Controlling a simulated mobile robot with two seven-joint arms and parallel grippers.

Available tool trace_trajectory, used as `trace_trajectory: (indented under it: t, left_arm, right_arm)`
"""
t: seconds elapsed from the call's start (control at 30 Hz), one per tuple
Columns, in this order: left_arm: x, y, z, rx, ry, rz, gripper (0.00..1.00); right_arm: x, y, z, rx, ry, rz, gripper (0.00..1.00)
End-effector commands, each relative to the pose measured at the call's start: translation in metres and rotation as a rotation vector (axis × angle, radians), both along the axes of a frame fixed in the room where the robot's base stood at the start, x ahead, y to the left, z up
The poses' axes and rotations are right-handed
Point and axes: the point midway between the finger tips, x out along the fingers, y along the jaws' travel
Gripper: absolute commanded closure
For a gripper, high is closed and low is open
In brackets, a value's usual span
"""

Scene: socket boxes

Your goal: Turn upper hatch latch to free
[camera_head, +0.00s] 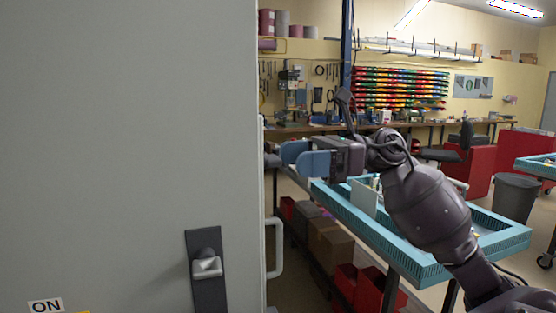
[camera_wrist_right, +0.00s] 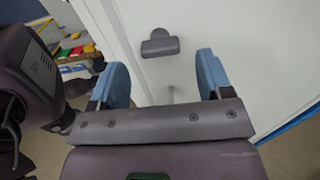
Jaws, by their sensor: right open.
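My right gripper (camera_head: 307,160) is at the right edge of a grey cabinet in the head view, with its blue fingers pointing left toward it. In the right wrist view the gripper (camera_wrist_right: 160,66) is open and empty. A dark grey latch (camera_wrist_right: 160,44) with a wide, short bar sits on a white panel (camera_wrist_right: 216,25), ahead of the fingers and roughly centred between them. The fingers look apart from it. The head view does not show this latch; I cannot tell whether it is the upper one. My left gripper is not in view.
The grey cabinet front (camera_head: 120,130) fills the left of the head view, with a dark plate and metal handle (camera_head: 207,266) low on it. A white pull handle (camera_head: 275,250) sticks out at its side. A turquoise bench (camera_head: 345,207) stands below my right arm.

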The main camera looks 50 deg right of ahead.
Motion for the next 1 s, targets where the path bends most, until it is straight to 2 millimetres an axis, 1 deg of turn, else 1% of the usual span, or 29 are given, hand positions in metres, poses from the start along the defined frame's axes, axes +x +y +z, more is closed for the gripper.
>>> trace_trajectory:
  t: [0.03, 0.1, 0.3, 0.4, 0.67, 1.0]
  left_arm:
    - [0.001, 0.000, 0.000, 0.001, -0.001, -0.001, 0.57]
    - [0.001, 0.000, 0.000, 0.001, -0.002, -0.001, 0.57]
    - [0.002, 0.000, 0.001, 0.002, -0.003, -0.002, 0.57]
    - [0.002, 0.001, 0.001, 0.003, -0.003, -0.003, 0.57]
    - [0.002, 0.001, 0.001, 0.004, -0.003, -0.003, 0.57]
    - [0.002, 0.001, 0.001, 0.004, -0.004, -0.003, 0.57]
  right_arm:
    - [0.004, 0.008, 0.000, -0.002, 0.000, 0.003, 0.28]
    - [0.008, 0.016, 0.000, -0.001, 0.000, 0.003, 0.28]
    - [0.016, 0.031, 0.000, 0.000, 0.000, 0.002, 0.28]
    - [0.018, 0.033, 0.000, 0.001, 0.000, 0.001, 0.28]
    - [0.018, 0.034, 0.000, 0.001, 0.000, 0.000, 0.28]
    - [0.018, 0.034, 0.000, 0.001, 0.000, 0.000, 0.77]
